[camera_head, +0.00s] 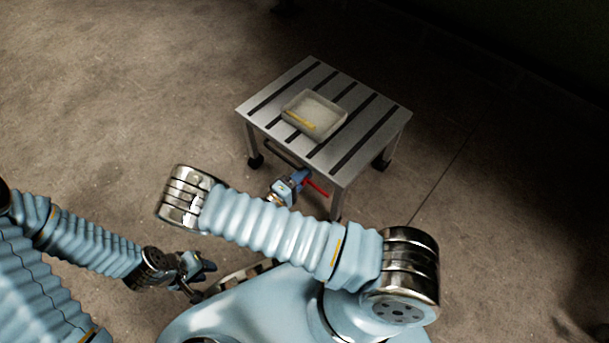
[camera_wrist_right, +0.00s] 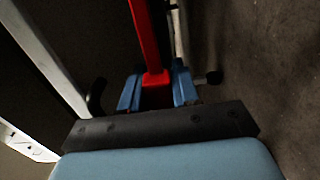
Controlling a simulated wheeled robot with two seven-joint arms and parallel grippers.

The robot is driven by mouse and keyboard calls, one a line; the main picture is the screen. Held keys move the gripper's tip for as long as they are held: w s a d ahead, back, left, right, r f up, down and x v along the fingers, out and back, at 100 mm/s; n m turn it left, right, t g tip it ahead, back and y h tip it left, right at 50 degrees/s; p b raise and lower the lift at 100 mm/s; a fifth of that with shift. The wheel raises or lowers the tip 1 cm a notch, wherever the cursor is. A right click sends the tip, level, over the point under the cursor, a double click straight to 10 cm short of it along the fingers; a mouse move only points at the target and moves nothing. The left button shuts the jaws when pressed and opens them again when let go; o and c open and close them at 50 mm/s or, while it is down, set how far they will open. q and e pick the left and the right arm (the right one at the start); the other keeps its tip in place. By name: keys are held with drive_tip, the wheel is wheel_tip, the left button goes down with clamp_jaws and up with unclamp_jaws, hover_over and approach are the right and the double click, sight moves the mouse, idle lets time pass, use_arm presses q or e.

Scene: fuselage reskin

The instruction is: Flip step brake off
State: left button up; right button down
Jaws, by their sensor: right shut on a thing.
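The step (camera_head: 385,118) is a low grey metal stand with dark slots across its top. A red brake lever (camera_head: 316,187) sticks out at its near side, below the top. My right gripper (camera_head: 296,181) is at the lever. In the right wrist view the red lever (camera_wrist_right: 147,35) runs down between the two blue fingers of my right gripper (camera_wrist_right: 157,90), which is shut on it. The lever's pivot is not clear to see. My left gripper (camera_head: 202,270) is low at the left, well away from the step; its finger gap cannot be made out.
A shallow grey tray (camera_head: 338,125) with a yellow item (camera_head: 300,120) in it stands on the step. The step has dark casters (camera_head: 256,161) on its legs. The concrete floor (camera_head: 120,100) around it is clear. A pale step leg (camera_wrist_right: 45,55) is close at the left in the right wrist view.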

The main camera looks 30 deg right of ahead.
idle(0.4)
drive_tip(key=c, duration=0.9)
unclamp_jaws()
